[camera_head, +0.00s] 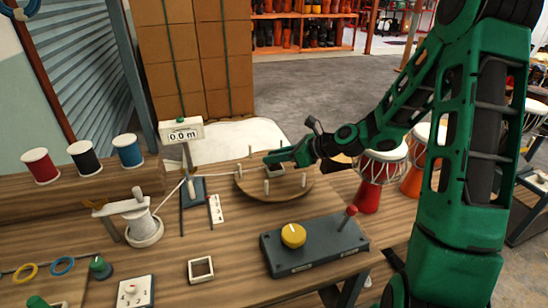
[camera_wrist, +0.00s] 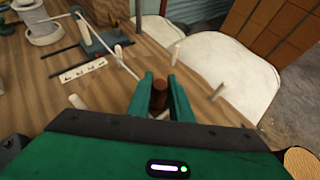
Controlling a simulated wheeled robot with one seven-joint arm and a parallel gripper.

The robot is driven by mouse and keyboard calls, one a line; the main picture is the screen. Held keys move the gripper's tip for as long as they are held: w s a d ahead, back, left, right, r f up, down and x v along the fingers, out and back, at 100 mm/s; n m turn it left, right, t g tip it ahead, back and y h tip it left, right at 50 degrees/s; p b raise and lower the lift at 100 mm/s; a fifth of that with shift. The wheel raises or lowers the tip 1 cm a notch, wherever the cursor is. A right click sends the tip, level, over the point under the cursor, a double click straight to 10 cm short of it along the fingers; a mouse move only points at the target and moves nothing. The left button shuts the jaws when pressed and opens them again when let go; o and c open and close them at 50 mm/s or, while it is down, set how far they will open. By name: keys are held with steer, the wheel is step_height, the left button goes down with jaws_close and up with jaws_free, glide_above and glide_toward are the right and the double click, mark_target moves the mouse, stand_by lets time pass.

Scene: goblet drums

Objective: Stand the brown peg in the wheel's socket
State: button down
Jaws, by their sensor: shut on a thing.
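The wheel (camera_head: 250,188) is a round wooden disc with several pale upright pins around its rim, lying on the workbench. My gripper (camera_head: 271,158) reaches over the wheel from the right, its green fingers pointing left. In the wrist view my gripper (camera_wrist: 160,86) is shut on the brown peg (camera_wrist: 160,93), which sits between the two fingertips. The peg's lower end is hidden, so I cannot tell whether it touches the wheel. A pale square-edged piece shows below my gripper in the head view, partly covered. I cannot make out the socket clearly.
A dark control box (camera_head: 315,247) with a yellow knob and red lever stands in front of the wheel. A display reading 0.0 m (camera_head: 182,131) and a white spool (camera_head: 143,228) stand left. Thread spools line the back left shelf. Drums (camera_head: 372,178) stand to the right.

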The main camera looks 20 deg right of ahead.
steer(key=c, duration=1.6)
jaws_free()
steer(key=shift+r, duration=0.1)
steer(key=v, duration=1.2)
